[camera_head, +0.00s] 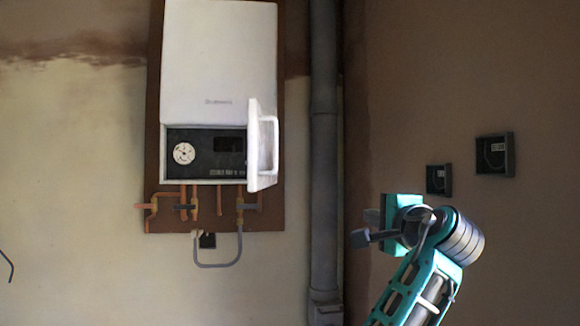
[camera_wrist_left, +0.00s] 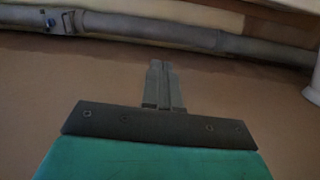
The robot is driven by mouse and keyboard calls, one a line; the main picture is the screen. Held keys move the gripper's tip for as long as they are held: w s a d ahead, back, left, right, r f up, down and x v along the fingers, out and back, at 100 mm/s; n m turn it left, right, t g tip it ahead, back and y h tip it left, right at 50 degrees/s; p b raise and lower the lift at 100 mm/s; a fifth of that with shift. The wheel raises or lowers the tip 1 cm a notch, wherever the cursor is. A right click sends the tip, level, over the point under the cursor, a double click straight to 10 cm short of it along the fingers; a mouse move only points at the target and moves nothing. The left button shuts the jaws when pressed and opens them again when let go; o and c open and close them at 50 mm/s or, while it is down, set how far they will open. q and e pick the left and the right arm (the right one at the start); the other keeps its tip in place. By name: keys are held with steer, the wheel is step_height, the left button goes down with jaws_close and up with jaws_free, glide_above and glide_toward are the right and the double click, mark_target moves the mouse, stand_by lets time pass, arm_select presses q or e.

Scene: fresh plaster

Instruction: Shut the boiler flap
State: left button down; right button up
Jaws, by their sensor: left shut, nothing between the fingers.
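The white boiler (camera_head: 220,60) hangs on a brown backboard on the left wall. Its flap (camera_head: 257,150) stands open, swung out at the right side of the control recess, with a white bar handle (camera_head: 273,146) on it. The dark panel (camera_head: 205,152) with a round dial lies uncovered. My left gripper (camera_head: 358,238), teal with grey fingers, is lower right of the flap and well apart from it. Its fingers are shut and empty, and they show together in the left wrist view (camera_wrist_left: 163,85). My right gripper is in neither view.
A grey vertical pipe (camera_head: 324,150) runs between the boiler and my left gripper in the head view. Copper pipes (camera_head: 165,200) and a grey looped hose (camera_head: 217,264) hang below the boiler. Two dark wall boxes (camera_head: 495,154) sit on the right wall.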

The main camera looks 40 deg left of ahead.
arm_select(q)
steer(key=s+a+r+n+g+y, duration=0.1)
steer(key=s+r+n+g, duration=0.1)
steer(key=s+r, duration=0.35)
steer(key=s+r+n+g+y, duration=0.2)
steer(key=s+r+g, duration=0.1)
steer(key=r, duration=0.6)
steer(key=p, duration=0.2)
glide_toward(274, 151)
steer(key=w+a+r, duration=0.3)
steer(key=w, duration=0.2)
steer(key=shift+s+a+f, duration=0.1)
steer(key=shift+s+a, duration=0.3)
steer(key=shift+a, duration=0.25)
steer(key=shift+s+a+f, duration=0.1)
steer(key=shift+s+a, duration=0.3)
steer(key=shift+a, duration=0.3)
